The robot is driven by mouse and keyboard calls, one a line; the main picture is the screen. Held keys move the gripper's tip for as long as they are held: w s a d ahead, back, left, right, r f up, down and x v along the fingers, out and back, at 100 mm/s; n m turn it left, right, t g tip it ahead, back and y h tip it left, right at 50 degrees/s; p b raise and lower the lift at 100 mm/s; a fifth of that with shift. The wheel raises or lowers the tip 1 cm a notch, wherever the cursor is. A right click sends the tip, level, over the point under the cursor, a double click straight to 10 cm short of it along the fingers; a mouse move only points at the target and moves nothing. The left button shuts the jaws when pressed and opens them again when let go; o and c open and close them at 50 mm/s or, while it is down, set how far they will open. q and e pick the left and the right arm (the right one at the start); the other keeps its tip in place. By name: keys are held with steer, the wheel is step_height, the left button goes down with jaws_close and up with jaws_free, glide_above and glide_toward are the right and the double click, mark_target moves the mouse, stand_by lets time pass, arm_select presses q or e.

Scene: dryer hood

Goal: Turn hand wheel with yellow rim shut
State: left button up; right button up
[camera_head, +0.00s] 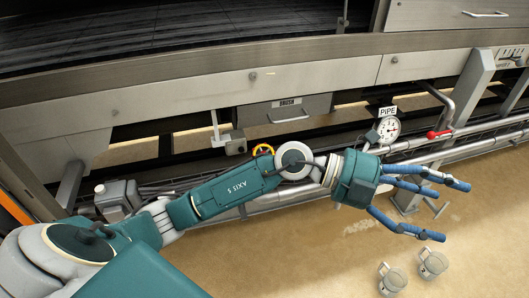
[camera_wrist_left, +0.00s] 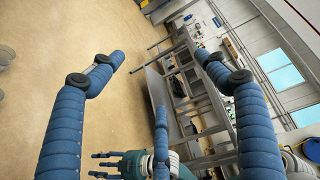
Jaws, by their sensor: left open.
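The hand wheel with the yellow rim (camera_head: 263,149) shows in the head view just above my left forearm, by the pipes under the hood. Only its upper part shows; my arm hides the rest. My left gripper (camera_head: 453,212) is open and empty, its blue fingers spread, well to the right of the wheel. In the left wrist view my left gripper (camera_wrist_left: 159,62) has nothing between its fingers. Another teal gripper with blue fingers, my right gripper (camera_wrist_left: 98,165), shows small at the bottom of that view; its opening is unclear.
Silver pipes (camera_head: 465,147) run under the hood, with a gauge (camera_head: 388,127) marked PIPE and a red-handled valve (camera_head: 439,134). A grey box (camera_head: 288,110) hangs under the hood's panel. Two small grey things (camera_head: 432,263) stand on the floor, bottom right. The tan floor around them is clear.

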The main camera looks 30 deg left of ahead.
arm_select(q)
steer(key=w+a+f+m+g+y, duration=0.1)
steer(key=w+a+f+y, duration=0.1)
steer(key=a+f+y, duration=0.3)
steer(key=n+y, duration=0.6)
steer(key=y, duration=0.9)
glide_toward(264, 152)
arm_select(e)
step_height(264, 152, down, 6)
arm_select(q)
steer(key=shift+g, duration=0.3)
steer(key=b+x, duration=0.1)
steer(key=x, duration=0.7)
steer(key=shift+w, duration=0.15)
steer(key=shift+w+a+f, duration=0.15)
steer(key=shift+w+f, duration=0.05)
steer(key=shift+f, duration=0.45)
arm_select(e)
steer(key=shift+r, duration=2.6)
arm_select(q)
steer(key=c, duration=1.1)
steer(key=shift+c, duration=0.3)
